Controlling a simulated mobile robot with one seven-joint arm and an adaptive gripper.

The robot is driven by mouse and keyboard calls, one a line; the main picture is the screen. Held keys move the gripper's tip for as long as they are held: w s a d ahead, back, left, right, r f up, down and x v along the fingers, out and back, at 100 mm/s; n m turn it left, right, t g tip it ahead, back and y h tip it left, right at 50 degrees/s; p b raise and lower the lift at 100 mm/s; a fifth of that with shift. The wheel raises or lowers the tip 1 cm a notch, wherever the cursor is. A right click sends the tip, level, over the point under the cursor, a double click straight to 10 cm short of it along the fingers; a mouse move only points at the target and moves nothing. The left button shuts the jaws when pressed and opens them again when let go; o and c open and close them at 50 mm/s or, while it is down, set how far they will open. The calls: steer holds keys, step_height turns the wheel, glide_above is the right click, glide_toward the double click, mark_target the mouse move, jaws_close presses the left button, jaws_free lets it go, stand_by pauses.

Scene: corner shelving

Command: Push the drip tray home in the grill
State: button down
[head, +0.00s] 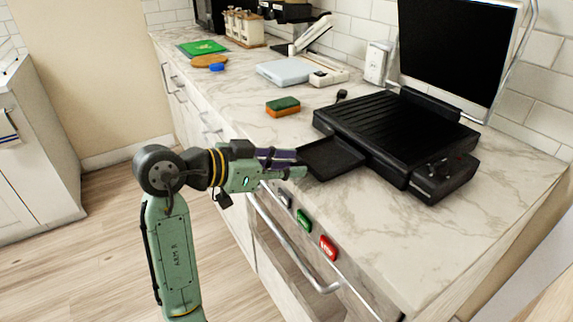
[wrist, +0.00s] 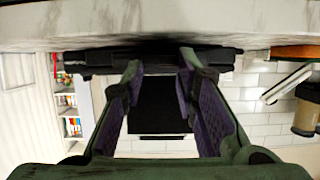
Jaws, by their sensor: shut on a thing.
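The black grill (head: 405,130) stands on the marble counter, its lid (head: 455,45) raised upright. The drip tray (head: 332,157) sticks out of the grill's left side, over the counter near the front edge. My gripper (head: 299,163) is at the tray's outer end and shut on it. In the wrist view, which is upside down, my fingers (wrist: 160,62) stand apart with the dark tray edge (wrist: 155,68) at their tips. The dark lid (wrist: 158,105) shows beyond, between the fingers. The tray's inner end is hidden in the grill.
An orange and green sponge (head: 283,107) lies on the counter behind the tray. A pale blue board (head: 284,72) and a white scale-like device (head: 328,76) are farther back. Drawers with a metal handle (head: 300,255) are below my gripper. The counter's front right is clear.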

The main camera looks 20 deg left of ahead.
mark_target(349, 147)
steer(key=shift+w+d, duration=0.1)
steer(key=shift+w, duration=0.05)
steer(key=shift+s+a, duration=0.2)
steer(key=shift+s, duration=0.05)
stand_by(1.4)
steer(key=shift+w+d, duration=1.3)
steer(key=shift+w, duration=0.35)
steer(key=shift+w+d, duration=1.3)
steer(key=shift+w, duration=0.35)
steer(key=shift+w+d, duration=1.3)
steer(key=shift+w, duration=0.35)
stand_by(0.5)
steer(key=c, duration=1.2)
jaws_free()
